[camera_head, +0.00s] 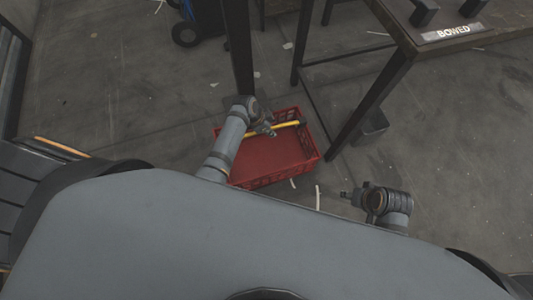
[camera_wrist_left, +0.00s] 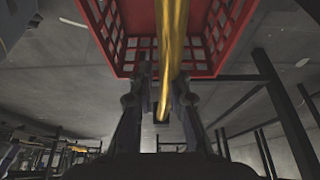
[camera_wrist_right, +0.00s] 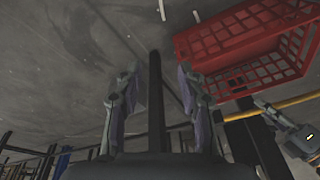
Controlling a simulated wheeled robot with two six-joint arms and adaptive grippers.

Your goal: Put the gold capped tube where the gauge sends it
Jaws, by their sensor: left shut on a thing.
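My left gripper (camera_head: 268,129) is shut on a long yellow-gold tube (camera_head: 287,125). In the head view the tube lies across the red crate's far part, with a dark tip at its right end. The left wrist view shows the tube (camera_wrist_left: 171,40) between the fingers, with the crate behind it. In the right wrist view the tube (camera_wrist_right: 294,101) shows apart from the crate wall. I cannot make out a gold cap. No gauge is in view. My right gripper (camera_wrist_right: 155,95) is open, its fingers spread with nothing gripped; in the head view it is small, right of the crate.
The red crate (camera_head: 270,181) stands on the grey floor and its visible floor is bare. A table (camera_head: 470,30) with a "BOWED" label (camera_head: 453,31) stands at upper right, its dark legs beside the crate. A dark wheeled object (camera_head: 190,32) is at the top.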

